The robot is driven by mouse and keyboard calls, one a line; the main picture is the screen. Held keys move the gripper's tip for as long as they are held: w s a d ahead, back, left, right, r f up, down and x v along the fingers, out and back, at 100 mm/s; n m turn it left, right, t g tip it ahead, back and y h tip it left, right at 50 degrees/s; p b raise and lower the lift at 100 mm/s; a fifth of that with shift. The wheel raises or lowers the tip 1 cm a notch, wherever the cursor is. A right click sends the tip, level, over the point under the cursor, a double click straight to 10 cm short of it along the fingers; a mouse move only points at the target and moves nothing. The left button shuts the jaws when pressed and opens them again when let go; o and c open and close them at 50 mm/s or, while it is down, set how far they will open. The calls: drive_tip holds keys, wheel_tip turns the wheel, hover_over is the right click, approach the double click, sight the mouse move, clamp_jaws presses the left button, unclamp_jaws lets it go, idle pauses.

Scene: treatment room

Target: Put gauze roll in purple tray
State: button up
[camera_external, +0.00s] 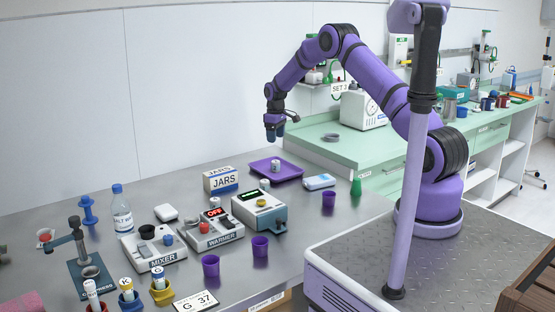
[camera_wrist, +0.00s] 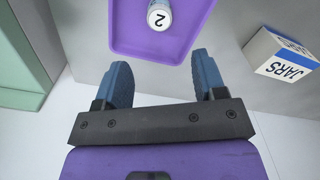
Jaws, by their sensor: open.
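The purple tray (camera_external: 276,178) lies on the steel table below my gripper; the wrist view shows its flat floor and rim (camera_wrist: 125,40). My gripper (camera_external: 275,133) hangs in the air above the tray, pointing down. Its blue fingers (camera_wrist: 163,80) are apart with nothing between them.
The JARS box (camera_external: 220,181) stands left of the tray, and a white-and-blue packet (camera_external: 319,182) lies to its right. The green counter (camera_external: 330,150) is behind.

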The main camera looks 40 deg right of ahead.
drive_tip(key=s+a+r+m+t, duration=0.1)
drive_tip(key=s+r, duration=1)
drive_tip(key=r, duration=0.5)
drive_tip(key=s+a+r+m+t, duration=0.2)
drive_tip(key=s+r, duration=1)
drive_tip(key=r, duration=0.3)
drive_tip(key=s+r, duration=0.3)
drive_tip(key=s, duration=0.5)
drive_tip(key=s+r, duration=0.2)
drive_tip(key=s, duration=0.5)
drive_tip(key=s+a+f+m+t, duration=0.1)
drive_tip(key=s+f+m+t, duration=0.1)
drive_tip(key=s, duration=1.5)
drive_tip(key=shift+s+f, duration=0.15)
drive_tip(key=shift+f, duration=0.3)
